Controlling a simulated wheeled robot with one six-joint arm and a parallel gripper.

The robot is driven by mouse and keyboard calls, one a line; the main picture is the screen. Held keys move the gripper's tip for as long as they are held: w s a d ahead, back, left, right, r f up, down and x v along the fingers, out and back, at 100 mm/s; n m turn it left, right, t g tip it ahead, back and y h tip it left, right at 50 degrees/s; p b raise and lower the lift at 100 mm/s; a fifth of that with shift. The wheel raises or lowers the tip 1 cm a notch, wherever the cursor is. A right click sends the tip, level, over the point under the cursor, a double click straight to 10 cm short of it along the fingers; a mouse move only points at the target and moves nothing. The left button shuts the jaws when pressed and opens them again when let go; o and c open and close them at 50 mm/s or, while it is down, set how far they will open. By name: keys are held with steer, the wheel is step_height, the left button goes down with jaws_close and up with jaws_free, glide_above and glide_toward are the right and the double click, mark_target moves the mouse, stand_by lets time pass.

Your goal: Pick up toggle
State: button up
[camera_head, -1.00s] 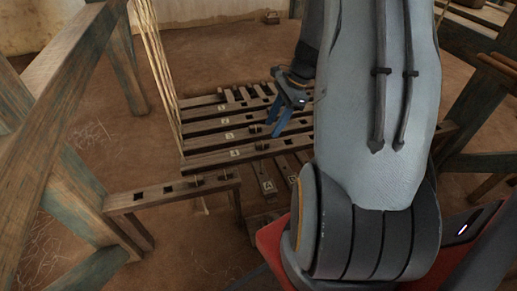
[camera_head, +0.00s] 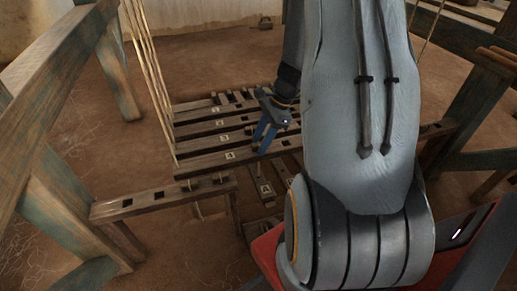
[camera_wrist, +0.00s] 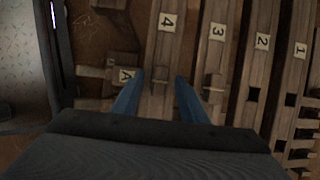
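My gripper (camera_head: 261,144) is open, its two blue fingers pointing down over the near slats of the wooden rack (camera_head: 200,160). In the wrist view my gripper (camera_wrist: 159,76) has its fingers apart, one on each side of the slat labelled 4 (camera_wrist: 165,45). A similar toggle (camera_wrist: 214,86) is on the slat labelled 3, right of the right finger. Nothing is visibly held. I cannot tell whether the fingers touch the toggle.
Slats labelled 2 (camera_wrist: 262,42) and 1 (camera_wrist: 300,50) lie to the right in the wrist view. A slotted beam (camera_head: 150,200) and thick loom posts (camera_head: 60,60) stand left. Open floor (camera_head: 190,255) lies in front.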

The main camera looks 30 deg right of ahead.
jaws_close()
